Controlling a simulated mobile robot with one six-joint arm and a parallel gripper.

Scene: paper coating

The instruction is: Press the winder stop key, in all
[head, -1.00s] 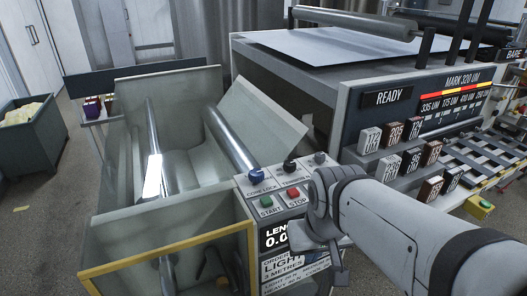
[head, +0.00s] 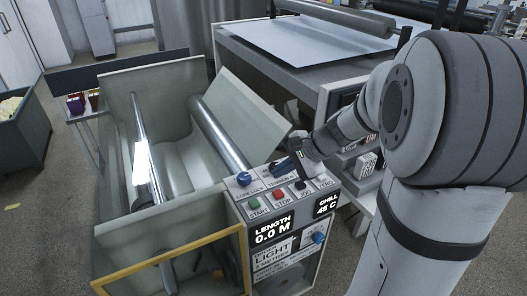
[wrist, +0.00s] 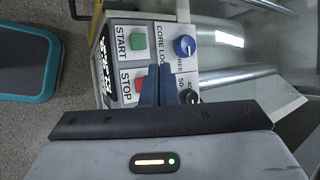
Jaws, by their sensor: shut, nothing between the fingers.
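The red stop key (head: 276,195) sits on the winder's sloped control panel, between the green start key (head: 254,203) and a dark jog key (head: 300,187). In the wrist view the stop key (wrist: 140,84) is partly hidden by my fingers, and the start key (wrist: 138,42) is clear beside it. My gripper (head: 280,164) is above the back of the panel, behind the stop key. Its blue fingers are shut and empty; they also show in the wrist view (wrist: 158,72). I cannot tell the exact height of the tips above the panel.
A blue core lock knob (head: 243,179) stands at the panel's left. The tension knob (wrist: 188,96) is close by the fingers. The length display (head: 272,232) reads 0.0 M. The winder's shaft (head: 142,165) and roller (head: 220,133) lie left of the panel.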

